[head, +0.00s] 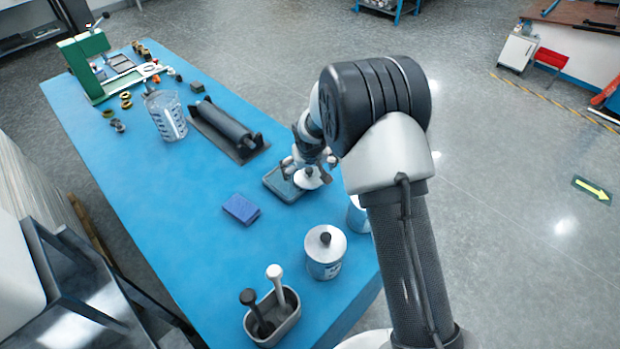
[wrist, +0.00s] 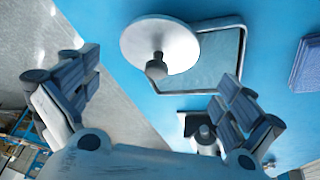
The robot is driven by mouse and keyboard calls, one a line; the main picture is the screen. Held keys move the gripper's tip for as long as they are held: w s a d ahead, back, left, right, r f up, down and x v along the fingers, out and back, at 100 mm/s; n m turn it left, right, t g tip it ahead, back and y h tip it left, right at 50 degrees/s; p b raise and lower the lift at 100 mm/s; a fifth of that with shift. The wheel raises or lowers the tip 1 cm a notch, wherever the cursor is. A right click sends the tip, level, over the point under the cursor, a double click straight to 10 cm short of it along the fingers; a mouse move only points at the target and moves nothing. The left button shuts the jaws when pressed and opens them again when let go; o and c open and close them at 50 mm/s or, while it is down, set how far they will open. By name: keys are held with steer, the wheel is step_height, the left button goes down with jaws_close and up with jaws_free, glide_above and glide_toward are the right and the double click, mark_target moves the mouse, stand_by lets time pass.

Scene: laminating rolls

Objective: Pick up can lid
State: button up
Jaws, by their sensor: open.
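The can lid, a pale round disc with a dark knob, shows in the head view (head: 311,182) and at the top of the wrist view (wrist: 180,48). It overlaps one side of a shallow grey-rimmed tray (head: 276,187), which also shows in the wrist view (wrist: 222,62). The knob points toward my wrist camera. My gripper (head: 310,163) is above the lid and tray. In the wrist view my gripper (wrist: 157,72) has its fingers wide apart with nothing between them, and the lid appears beyond the fingertips, apart from them.
A can with a knobbed lid (head: 325,256) stands near the front edge. Another can (head: 358,216) is partly hidden by my arm. A blue pad (head: 241,209), a holder with two handled tools (head: 272,318) and a dark roller (head: 226,124) share the blue table (head: 190,235).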

mark_target(309, 171)
steer(key=x, duration=0.4)
steer(key=shift+d+b, duration=0.2)
steer(key=shift+b, duration=0.2)
steer(key=shift+c, duration=0.5)
steer(key=c, duration=0.7)
steer(key=shift+r, duration=0.1)
steer(key=shift+c, duration=0.2)
